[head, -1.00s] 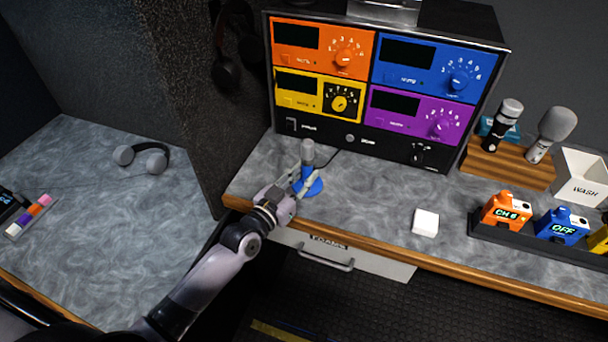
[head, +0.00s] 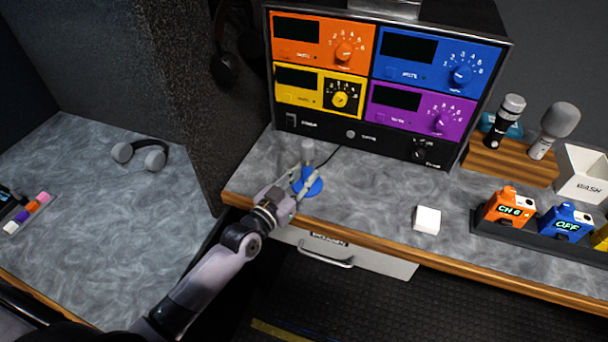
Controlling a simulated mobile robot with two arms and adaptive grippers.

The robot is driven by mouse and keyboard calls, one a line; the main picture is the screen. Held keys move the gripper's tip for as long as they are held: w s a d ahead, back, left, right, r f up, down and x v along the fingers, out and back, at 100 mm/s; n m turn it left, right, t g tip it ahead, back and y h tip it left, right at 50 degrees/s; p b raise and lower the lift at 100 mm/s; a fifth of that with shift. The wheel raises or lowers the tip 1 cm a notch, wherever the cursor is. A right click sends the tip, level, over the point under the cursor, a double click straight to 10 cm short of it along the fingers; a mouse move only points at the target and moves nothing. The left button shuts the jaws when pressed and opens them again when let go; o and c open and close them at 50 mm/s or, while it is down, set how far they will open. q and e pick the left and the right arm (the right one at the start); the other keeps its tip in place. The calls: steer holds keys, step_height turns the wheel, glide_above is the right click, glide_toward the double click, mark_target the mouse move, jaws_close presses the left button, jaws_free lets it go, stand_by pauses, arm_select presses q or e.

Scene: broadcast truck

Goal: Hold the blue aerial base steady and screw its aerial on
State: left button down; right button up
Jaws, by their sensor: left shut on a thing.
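The blue aerial base (head: 309,187) stands upright on the grey counter, near its left end. It has a wide round blue foot and a narrower post. A grey cylinder (head: 307,150), which looks like the aerial, stands above the blue post; whether it is screwed in I cannot tell. My left gripper (head: 306,182) reaches in from the lower left and is shut on the blue aerial base, with a finger on each side of the post. My right gripper is not in view.
A rack with orange, blue, yellow and purple panels (head: 384,75) stands behind. A white block (head: 427,219) lies to the right, near belt packs in a dark tray (head: 484,225). Microphones stand in a wooden holder (head: 508,164). The counter between base and block is clear.

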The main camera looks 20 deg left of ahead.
arm_select(q)
steer(key=shift+f, duration=0.15)
steer(key=c, duration=1.3)
jaws_free()
steer(key=shift+f, duration=0.15)
